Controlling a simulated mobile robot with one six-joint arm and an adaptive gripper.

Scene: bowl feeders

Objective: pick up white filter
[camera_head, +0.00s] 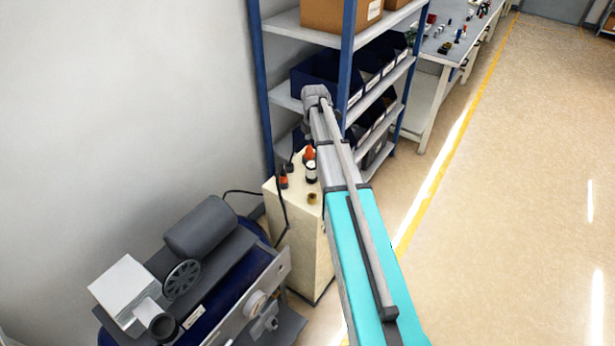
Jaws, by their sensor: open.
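A small white cylinder with dark parts (311,173), probably the white filter, stands on top of a cream cabinet (304,241), close to the left side of my arm. My arm reaches up from the lower right, and its far joint is in front of the shelf rack, above the cabinet. My gripper's fingers cannot be made out; they are hidden behind the arm or out of frame. Nothing is seen touching the white cylinder.
Orange-and-dark pieces (283,180) and a small brass-coloured piece (312,198) share the cabinet top. A motor-driven machine (201,227) stands at lower left. A shelf rack (348,60) with dark bins (325,75) stands behind the cabinet. The floor at right is clear.

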